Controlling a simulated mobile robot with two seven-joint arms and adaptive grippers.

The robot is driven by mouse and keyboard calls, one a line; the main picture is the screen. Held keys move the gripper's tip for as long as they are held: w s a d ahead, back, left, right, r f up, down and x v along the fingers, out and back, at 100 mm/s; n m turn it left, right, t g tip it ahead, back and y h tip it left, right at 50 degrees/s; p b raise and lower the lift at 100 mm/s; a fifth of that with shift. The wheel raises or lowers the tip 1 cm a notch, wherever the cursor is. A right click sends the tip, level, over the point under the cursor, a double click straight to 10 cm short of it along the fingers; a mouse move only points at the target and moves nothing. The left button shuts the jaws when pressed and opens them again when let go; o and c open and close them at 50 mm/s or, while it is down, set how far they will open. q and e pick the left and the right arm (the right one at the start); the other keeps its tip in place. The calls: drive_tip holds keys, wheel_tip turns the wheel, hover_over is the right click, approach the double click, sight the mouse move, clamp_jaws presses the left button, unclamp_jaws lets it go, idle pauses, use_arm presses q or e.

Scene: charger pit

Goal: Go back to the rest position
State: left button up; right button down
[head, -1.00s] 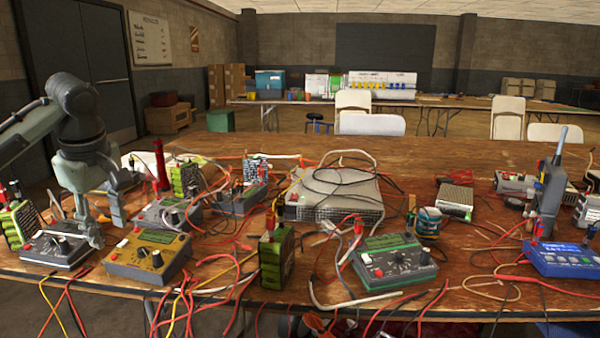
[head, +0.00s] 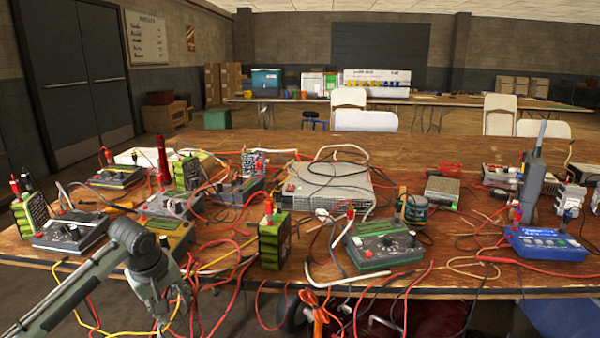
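My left arm reaches in from the lower left corner, and its gripper (head: 172,312) hangs at the bottom of the head view. It is in front of the table's near edge, partly among the hanging wires. The fingers are small and dark against the wires, so I cannot tell whether they are open or shut. I see nothing clearly held in them. A yellow charger (head: 170,238) is partly hidden behind the arm. My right gripper is not in view.
The wooden table (head: 450,285) is crowded with a grey charger (head: 70,233), a green-edged charger (head: 383,247), a blue charger (head: 546,243), a green battery pack (head: 275,240) and a silver power supply (head: 328,192). Loose wires hang over the near edge.

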use_arm(q)
drive_tip(key=s+d+f+m, duration=0.15)
drive_tip(key=s+f, duration=0.25)
drive_tip(key=f, duration=0.4)
drive_tip(key=s+f+m, duration=0.2)
drive_tip(key=s+f, duration=0.2)
drive_tip(key=f, duration=0.4)
drive_tip(key=s+d+f+m, duration=0.15)
drive_tip(key=s+f, duration=0.25)
drive_tip(key=f, duration=0.5)
drive_tip(key=s+a+f+m, duration=0.1)
drive_tip(key=s+f+m, duration=0.1)
drive_tip(key=s+f, duration=0.2)
drive_tip(key=s+a+f+m+g+y, duration=0.1)
drive_tip(key=s+f, duration=0.4)
drive_tip(key=s, duration=0.5)
drive_tip(key=s+a+f+m, duration=0.1)
drive_tip(key=s+f, duration=0.3)
drive_tip(key=s, duration=0.4)
drive_tip(key=shift+a+f+m, duration=0.25)
drive_tip(key=shift+a+m, duration=0.05)
drive_tip(key=shift+m, duration=0.5)
